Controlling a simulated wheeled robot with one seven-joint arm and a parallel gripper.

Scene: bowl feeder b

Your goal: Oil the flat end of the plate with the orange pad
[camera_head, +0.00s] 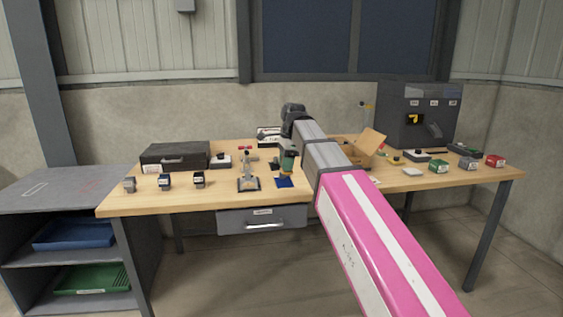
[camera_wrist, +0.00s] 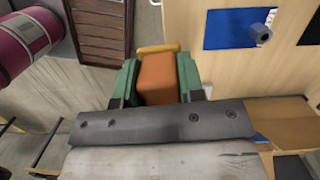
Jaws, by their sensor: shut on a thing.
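My gripper (camera_wrist: 158,82) has green fingers and is shut on an orange block, the orange pad (camera_wrist: 158,75), with a lighter orange edge at its far end. In the head view my gripper (camera_head: 288,163) hangs over the workbench, just above a blue mat (camera_head: 284,183). The held pad is too small to make out there. The blue mat (camera_wrist: 230,30) shows to the right of the pad in the wrist view, apart from it. A small grey part (camera_wrist: 261,32) is at its right edge. I cannot tell which thing is the plate.
A small stand (camera_head: 248,183) is close left of the mat. A black case (camera_head: 175,157) and several small items are farther left on the workbench (camera_head: 220,203). An open cardboard box (camera_head: 365,150), a dark machine (camera_head: 417,117) and small boxes are at right.

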